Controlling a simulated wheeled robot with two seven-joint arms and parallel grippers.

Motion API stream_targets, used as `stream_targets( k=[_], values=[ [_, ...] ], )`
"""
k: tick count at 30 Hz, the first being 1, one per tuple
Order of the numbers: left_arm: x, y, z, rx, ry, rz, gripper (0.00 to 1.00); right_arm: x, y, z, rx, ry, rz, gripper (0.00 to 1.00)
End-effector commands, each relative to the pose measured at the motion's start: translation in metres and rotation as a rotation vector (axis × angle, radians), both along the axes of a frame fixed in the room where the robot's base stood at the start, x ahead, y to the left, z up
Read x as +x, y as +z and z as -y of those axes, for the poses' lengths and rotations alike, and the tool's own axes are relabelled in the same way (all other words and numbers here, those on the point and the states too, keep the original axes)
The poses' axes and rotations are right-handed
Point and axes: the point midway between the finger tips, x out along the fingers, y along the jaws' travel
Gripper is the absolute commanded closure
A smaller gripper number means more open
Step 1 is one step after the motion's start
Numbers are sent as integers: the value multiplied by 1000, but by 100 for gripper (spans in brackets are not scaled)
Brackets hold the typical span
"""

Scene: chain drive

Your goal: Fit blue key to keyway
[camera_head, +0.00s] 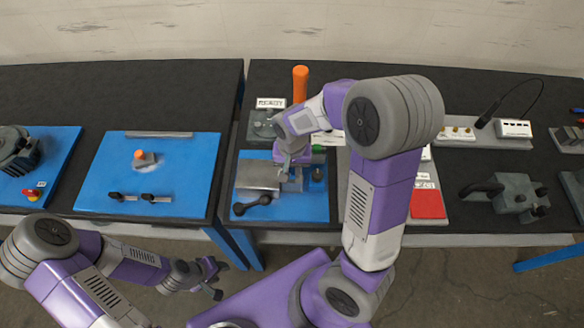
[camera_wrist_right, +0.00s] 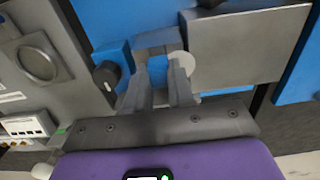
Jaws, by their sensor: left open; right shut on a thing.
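My right gripper (camera_head: 291,168) is over the blue board (camera_head: 300,208) on the right-hand table. In the right wrist view its fingers (camera_wrist_right: 158,84) are shut on a small blue piece (camera_wrist_right: 158,68), which looks like the blue key. A grey bar (camera_wrist_right: 158,40) lies just beyond the fingertips, and a pale round end (camera_wrist_right: 186,62) is beside the right-hand finger. The keyway itself cannot be made out, and whether the key touches anything is unclear. My left gripper (camera_head: 211,278) is open and empty, low in front of the tables.
A grey plate (camera_head: 257,174) and a black handle (camera_head: 252,205) are on the blue board. A black knob (camera_wrist_right: 106,76) is left of the fingers. An orange cylinder (camera_head: 300,84) stands behind, and a red plate (camera_head: 428,205) lies to the right. A gap separates the tables.

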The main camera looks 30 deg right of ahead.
Motion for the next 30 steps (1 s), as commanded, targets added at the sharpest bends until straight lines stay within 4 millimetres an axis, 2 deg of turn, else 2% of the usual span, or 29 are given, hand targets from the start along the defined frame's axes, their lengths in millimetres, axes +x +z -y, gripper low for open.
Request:
stream_targets(
  k=[8, 9, 14, 23, 26, 30],
  values=[
    [0, -6, 0, 0, 0, 0, 57, 0, -8, 0, 0, 0, 0, 100],
    [0, -5, 0, 0, 0, 0, 57, 0, -7, 0, 0, 0, 0, 71],
    [0, -5, 0, 0, 0, 0, 57, 0, -6, 0, 0, 0, 0, 47],
    [0, -4, 0, 0, 0, 0, 57, 0, -5, 0, 0, 0, 0, 47],
    [0, -2, 0, 0, 0, 0, 57, 1, 5, 0, 1, 1, 4, 47],
    [0, 4, 0, 0, 0, 0, 57, 1, 30, 0, 2, 1, 7, 47]
  ],
)
